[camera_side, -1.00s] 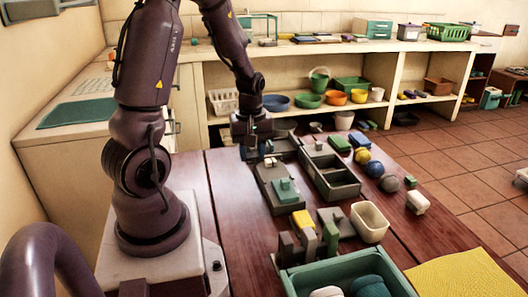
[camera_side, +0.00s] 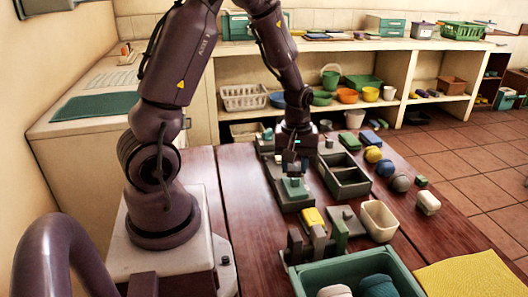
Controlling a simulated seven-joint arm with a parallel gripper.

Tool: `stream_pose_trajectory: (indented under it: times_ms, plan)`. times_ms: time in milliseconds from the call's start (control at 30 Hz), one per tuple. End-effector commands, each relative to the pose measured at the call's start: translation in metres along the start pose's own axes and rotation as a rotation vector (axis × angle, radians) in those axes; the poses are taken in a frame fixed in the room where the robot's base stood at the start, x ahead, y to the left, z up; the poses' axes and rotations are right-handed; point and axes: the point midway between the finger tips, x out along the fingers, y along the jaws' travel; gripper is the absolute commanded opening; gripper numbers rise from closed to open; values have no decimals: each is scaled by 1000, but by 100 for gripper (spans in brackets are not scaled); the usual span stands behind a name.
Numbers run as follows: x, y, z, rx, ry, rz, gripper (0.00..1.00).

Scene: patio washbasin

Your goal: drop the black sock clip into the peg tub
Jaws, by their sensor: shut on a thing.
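My gripper (camera_side: 293,163) points down over the grey board with the teal block (camera_side: 294,187), towards the back of the table. It is shut on a small dark thing, which I take to be the black sock clip; its outline blends with the dark fingers. The cream open tub (camera_side: 380,221), which I take to be the peg tub, stands upright to the right and nearer the camera. Its visible inside looks empty. My gripper is well apart from it.
A grey compartment tray (camera_side: 349,190) stands between my gripper and the balls (camera_side: 385,168) on the right. Upright blocks (camera_side: 340,229) stand left of the cream tub. A teal bin (camera_side: 300,280) with rolled items and a yellow cloth (camera_side: 465,275) are in front.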

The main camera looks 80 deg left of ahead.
Motion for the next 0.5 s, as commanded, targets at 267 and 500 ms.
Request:
stream_pose_trajectory:
  times_ms: [267,500]
  plan:
    - [30,132,37,53,-1,-1,13]
    - [33,205,63,-74,0,0,13]
